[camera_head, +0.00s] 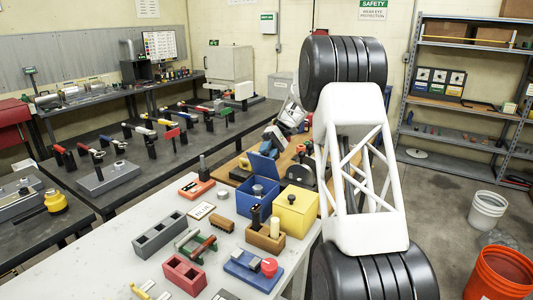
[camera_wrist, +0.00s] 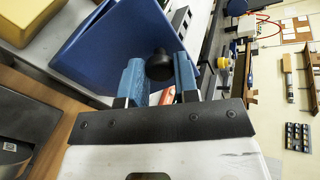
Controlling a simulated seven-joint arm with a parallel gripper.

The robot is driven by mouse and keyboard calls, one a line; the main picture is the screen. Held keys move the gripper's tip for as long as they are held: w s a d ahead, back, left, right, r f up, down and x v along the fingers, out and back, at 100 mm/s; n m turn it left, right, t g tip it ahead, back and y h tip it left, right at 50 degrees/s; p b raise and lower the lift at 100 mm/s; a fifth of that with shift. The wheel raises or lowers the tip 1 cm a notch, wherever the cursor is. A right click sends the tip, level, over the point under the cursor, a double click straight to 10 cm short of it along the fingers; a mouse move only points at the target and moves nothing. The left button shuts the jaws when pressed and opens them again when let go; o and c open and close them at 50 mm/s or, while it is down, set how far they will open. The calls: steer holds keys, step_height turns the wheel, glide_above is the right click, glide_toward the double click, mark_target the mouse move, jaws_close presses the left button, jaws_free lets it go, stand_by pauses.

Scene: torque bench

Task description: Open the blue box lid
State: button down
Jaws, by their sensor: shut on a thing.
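The blue box (camera_head: 256,203) stands on the light table, with a silver round object visible inside its opening. Its blue lid (camera_head: 263,167) is tilted up steeply at the back of the box. In the wrist view the lid (camera_wrist: 112,45) is a large blue panel with a black knob (camera_wrist: 159,66). My gripper (camera_wrist: 159,82) has its blue fingers on both sides of this knob and is shut on it. In the head view my gripper (camera_head: 272,137) is just above and behind the raised lid; the knob is hidden there.
A closed yellow box (camera_head: 295,213) stands right of the blue box. A wooden block (camera_head: 265,238) with cylinders stands in front, and an orange-red tray (camera_head: 196,188) lies to the left. A wooden-topped table with tools is behind.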

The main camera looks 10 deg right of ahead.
steer(key=c, duration=0.8)
jaws_free()
steer(key=shift+c, duration=0.2)
steer(key=shift+s+a+t+h, duration=0.3)
steer(key=shift+a, duration=0.05)
steer(key=shift+s+a+f+t+h, duration=0.15)
steer(key=shift+s+a+t+h, duration=0.5)
steer(key=shift+s+t+h, duration=0.05)
steer(key=shift+s+a+f+t+h, duration=2.75)
steer(key=shift+f+t+h, duration=0.6)
steer(key=shift+t+h, duration=0.35)
step_height(320, 180, up, 8)
steer(key=s+d+r+m, duration=0.1)
steer(key=s+r, duration=0.3)
steer(key=s, duration=0.7)
steer(key=s+d+r+m+t, duration=0.1)
steer(key=s+r, duration=0.2)
steer(key=s, duration=0.7)
steer(key=shift+s+r, duration=0.35)
steer(key=shift+r, duration=0.05)
